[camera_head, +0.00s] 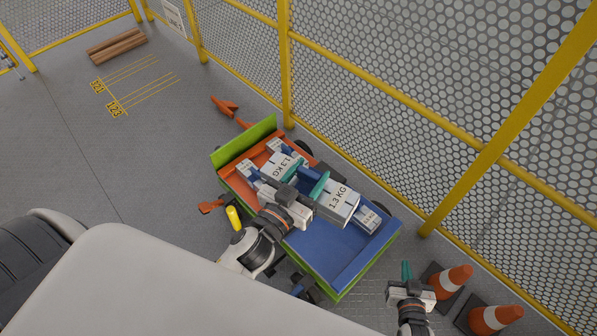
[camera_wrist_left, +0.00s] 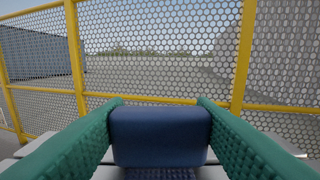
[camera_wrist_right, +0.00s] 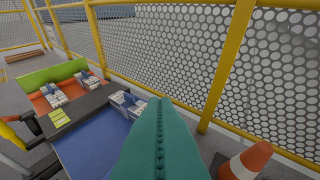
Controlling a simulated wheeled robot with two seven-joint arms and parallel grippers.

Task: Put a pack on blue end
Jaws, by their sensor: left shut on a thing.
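My left gripper (camera_head: 307,176) is shut on the blue handle (camera_wrist_left: 160,135) of a white pack (camera_head: 338,201) marked 1.3 KG at both ends. The pack hangs over the middle of the trailer, across the line between its orange end and its blue end (camera_head: 332,257). The pack hides part of the bed below it. One small white pack (camera_head: 369,217) lies on the blue end by the far side. Other packs (camera_wrist_right: 49,97) lie on the orange end (camera_wrist_right: 67,91). My right gripper (camera_wrist_right: 158,130) is shut and empty, past the trailer's right end.
The trailer has a green end wall (camera_head: 243,141) and stands beside a yellow-framed mesh fence (camera_head: 381,90). Orange cones (camera_head: 452,279) stand by my right gripper. Wooden beams (camera_head: 117,46) lie far left. The near part of the blue bed is bare.

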